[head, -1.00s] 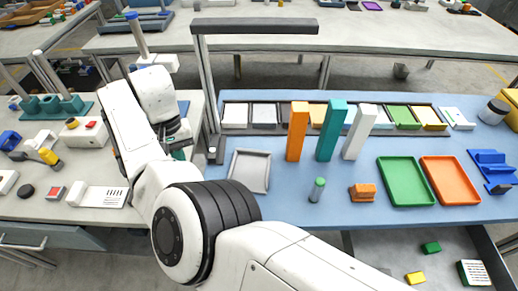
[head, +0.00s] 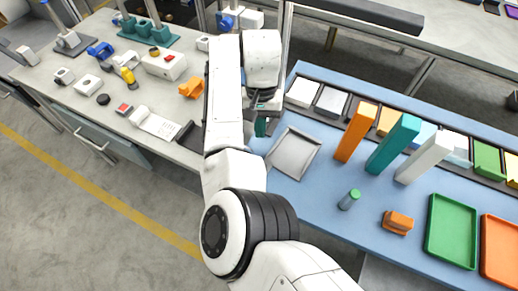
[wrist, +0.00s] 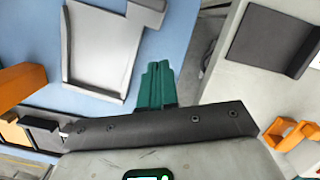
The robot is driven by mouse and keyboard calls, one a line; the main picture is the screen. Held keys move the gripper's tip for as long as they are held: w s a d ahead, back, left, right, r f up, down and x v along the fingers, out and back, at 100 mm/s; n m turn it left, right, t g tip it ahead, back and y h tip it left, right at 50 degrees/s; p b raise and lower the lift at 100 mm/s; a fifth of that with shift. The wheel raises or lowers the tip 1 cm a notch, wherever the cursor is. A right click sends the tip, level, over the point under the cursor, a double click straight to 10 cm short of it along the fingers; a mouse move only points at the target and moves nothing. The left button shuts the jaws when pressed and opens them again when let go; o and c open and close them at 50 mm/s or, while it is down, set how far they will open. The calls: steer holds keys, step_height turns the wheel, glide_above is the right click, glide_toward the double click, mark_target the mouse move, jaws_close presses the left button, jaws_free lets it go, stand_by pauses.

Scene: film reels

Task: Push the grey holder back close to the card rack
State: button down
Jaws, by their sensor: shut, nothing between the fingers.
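In the wrist view the fingertips (wrist: 155,82) are together and empty. A small dark grey block (wrist: 146,10), perhaps the grey holder, lies at a corner of the light grey tray in the wrist view, apart from the fingertips. My arm hides that spot in the head view. The light grey tray (head: 294,153) lies flat on the blue table, right of my gripper. The dark card rack (head: 353,105) with coloured cards runs along the table's back.
Orange (head: 355,133), teal (head: 393,144) and white (head: 424,158) posts stand before the rack. A green-topped cylinder (head: 349,199) and an orange block (head: 397,222) are nearer. The left table (head: 70,92) holds several small objects.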

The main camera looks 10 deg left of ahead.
steer(key=s+p, duration=0.1)
steer(key=s, duration=0.6)
steer(key=shift+d+p, duration=0.15)
steer(key=shift+p, duration=0.2)
steer(key=shift+f, duration=0.9)
steer(key=w, duration=0.4)
steer(key=w+b, duration=0.1)
steer(key=w, duration=0.2)
steer(key=shift+f, duration=0.25)
steer(key=shift+s, duration=0.15)
steer(key=shift+r, duration=0.1)
steer(key=shift+r+p, duration=0.75)
steer(key=shift+p, duration=0.2)
step_height(320, 180, up, 10)
steer(key=w, duration=0.2)
steer(key=shift+w, duration=0.15)
